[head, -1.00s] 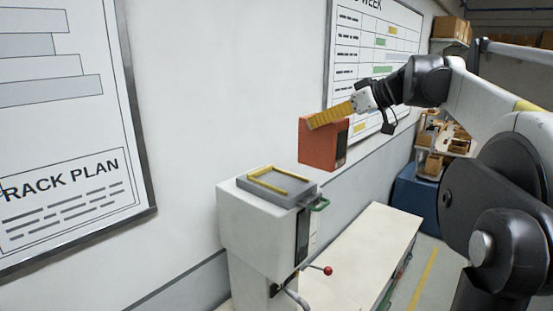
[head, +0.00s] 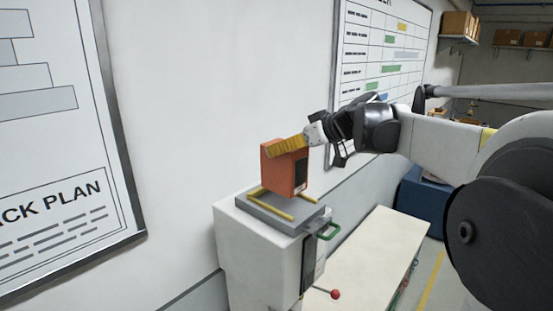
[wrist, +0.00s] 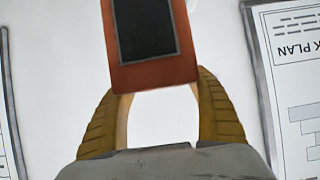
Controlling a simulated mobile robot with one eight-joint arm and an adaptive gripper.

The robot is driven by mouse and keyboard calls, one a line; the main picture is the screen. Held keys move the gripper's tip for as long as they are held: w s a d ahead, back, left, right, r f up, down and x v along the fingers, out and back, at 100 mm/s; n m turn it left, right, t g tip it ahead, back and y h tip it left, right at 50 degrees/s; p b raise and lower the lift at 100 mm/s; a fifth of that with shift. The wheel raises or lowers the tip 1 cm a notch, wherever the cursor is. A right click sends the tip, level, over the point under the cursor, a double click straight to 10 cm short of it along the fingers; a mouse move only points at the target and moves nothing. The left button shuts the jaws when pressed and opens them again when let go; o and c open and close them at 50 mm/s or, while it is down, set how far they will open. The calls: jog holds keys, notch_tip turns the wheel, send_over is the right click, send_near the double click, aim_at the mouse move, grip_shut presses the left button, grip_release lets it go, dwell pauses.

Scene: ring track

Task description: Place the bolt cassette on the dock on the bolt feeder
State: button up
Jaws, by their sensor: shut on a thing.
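The bolt cassette (head: 287,171) is an orange-red box with a dark panel on one side. My gripper (head: 284,146) is shut on its upper part, with yellow fingers on either side. In the wrist view the cassette (wrist: 150,72) sits between the fingertips of my gripper (wrist: 158,82). The bolt feeder (head: 255,248) is a white cabinet against the wall. Its dock (head: 284,220) is a grey plate with yellow rails on top. The cassette appears upright over the dock in the head view. I cannot tell whether its bottom touches the plate.
A green handle (head: 329,231) and a red-knobbed lever (head: 334,294) stick out from the feeder. A pale bench (head: 375,255) stands to its right. The wall with charts is close behind. A blue bin (head: 424,203) stands farther back.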

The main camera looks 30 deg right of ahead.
aim_at(282, 162)
jog(key=f, duration=0.3)
jog(key=f+p, duration=0.1)
jog(key=shift+w+a+f, duration=0.2)
jog(key=shift+a, duration=0.05)
jog(key=shift+s+a, duration=0.1)
jog(key=o, duration=1.4)
jog(key=shift+f, duration=0.1)
jog(key=shift+o, duration=0.2)
